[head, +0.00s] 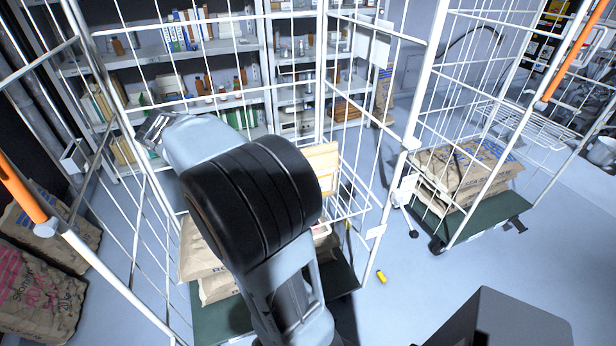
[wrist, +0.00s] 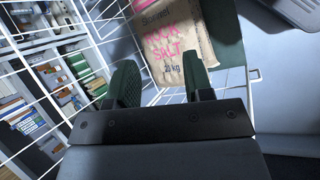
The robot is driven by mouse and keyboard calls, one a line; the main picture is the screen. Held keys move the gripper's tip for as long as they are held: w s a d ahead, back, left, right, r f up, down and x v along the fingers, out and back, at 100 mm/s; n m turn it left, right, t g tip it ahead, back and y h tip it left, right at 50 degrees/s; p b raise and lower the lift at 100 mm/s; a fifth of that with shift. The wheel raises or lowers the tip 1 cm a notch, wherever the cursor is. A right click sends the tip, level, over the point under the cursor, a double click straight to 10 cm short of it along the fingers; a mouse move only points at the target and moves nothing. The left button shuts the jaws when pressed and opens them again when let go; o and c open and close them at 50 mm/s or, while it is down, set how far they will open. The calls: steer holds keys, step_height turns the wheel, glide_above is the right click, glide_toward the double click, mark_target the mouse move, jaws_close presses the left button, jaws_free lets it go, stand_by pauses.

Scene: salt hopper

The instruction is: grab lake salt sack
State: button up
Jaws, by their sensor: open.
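No sack in view can be read as lake salt. In the wrist view, a paper sack (wrist: 178,50) with pink print reading "ROCK SALT" lies just past my gripper (wrist: 162,82). The gripper's two dark green fingers are apart, with nothing between them. In the head view, pale brown sacks (head: 200,262) lie in the near wire cage trolley, partly hidden behind my arm. More sacks lie on the right trolley (head: 465,172), with blue print too small to read. Sacks with pink print (head: 40,300) are at the lower left.
White wire walls of the near cage (head: 345,180) surround the arm's working area. Shelves (head: 190,50) with bottles and books stand behind. A small yellow object (head: 381,276) lies on the open floor between the trolleys. Orange handles (head: 22,192) mark the cage edges.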

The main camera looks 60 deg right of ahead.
steer(key=w+d+f+n+g+h+b, duration=0.1)
steer(key=d+f+n+g+h, duration=0.15)
steer(key=d, duration=0.75)
steer(key=w+d+f+n+g+h+b, duration=0.15)
steer(key=d+g, duration=0.25)
steer(key=d, duration=0.6)
glide_toward(308, 149)
steer(key=x, duration=0.4)
steer(key=shift+g, duration=0.35)
steer(key=shift+w+p+x, duration=0.2)
steer(key=shift+p+x, duration=0.85)
steer(key=shift+x, duration=2)
steer(key=shift+f, duration=0.15)
jaws_close()
steer(key=shift+w+d+r, duration=0.1)
steer(key=shift+d+r, duration=0.1)
steer(key=shift+r, duration=0.1)
